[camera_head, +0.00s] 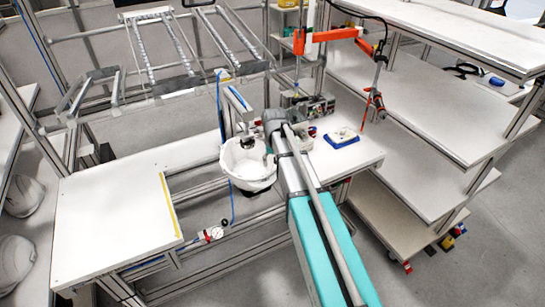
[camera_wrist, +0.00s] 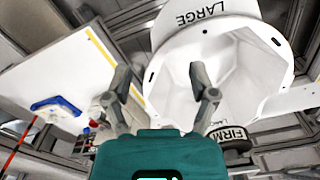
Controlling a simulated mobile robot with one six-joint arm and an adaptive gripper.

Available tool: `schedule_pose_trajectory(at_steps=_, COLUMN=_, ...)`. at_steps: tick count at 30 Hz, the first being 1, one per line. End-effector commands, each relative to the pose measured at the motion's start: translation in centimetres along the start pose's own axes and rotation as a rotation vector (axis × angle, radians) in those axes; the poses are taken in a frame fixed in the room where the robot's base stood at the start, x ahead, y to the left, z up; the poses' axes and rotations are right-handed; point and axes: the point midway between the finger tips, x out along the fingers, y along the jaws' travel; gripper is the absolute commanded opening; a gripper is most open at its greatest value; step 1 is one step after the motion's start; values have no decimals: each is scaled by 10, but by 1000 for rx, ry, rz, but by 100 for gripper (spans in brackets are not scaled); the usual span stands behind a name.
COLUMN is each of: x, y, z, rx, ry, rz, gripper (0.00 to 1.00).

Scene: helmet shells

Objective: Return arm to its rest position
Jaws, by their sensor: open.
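A white helmet shell (camera_wrist: 245,72) fills the upper right of that view, with a black "LARGE" label and a "FIRM" label. The same shell (camera_head: 240,170) is in the head view, open side up at the gap between the two white worktops, left of my arm's end. The gripper is close to the shell; whether they touch is unclear. My teal arm reaches from the bottom right to it, and my fingers are mostly hidden in the head view.
A white worktop (camera_head: 110,220) is at the left, mostly bare. A blue-edged tray (camera_head: 342,142) lies on the right worktop. An orange jib arm (camera_head: 330,36) with a hanging tool (camera_head: 374,100) stands behind. Tiered white shelves (camera_head: 420,90) are at the right. More white shells (camera_head: 24,195) sit far left.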

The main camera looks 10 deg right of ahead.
Motion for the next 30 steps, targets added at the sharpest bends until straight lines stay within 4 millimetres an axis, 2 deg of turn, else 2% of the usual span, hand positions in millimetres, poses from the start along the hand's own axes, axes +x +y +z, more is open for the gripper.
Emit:
schedule_pose_trajectory(at_steps=4, x=2, y=0, z=6, rx=-2, ry=0, rz=0, gripper=74)
schedule_pose_trajectory(at_steps=16, x=2, y=0, z=8, rx=-2, ry=0, rz=0, gripper=74)
schedule_pose_trajectory(at_steps=19, x=2, y=0, z=15, rx=-3, ry=0, rz=0, gripper=74)
schedule_pose_trajectory(at_steps=23, x=2, y=1, z=38, rx=-8, ry=0, rz=0, gripper=74)
schedule_pose_trajectory(at_steps=26, x=2, y=2, z=65, rx=-15, ry=0, rz=0, gripper=74)
schedule_pose_trajectory(at_steps=30, x=2, y=4, z=112, rx=-28, ry=0, rz=0, gripper=74)
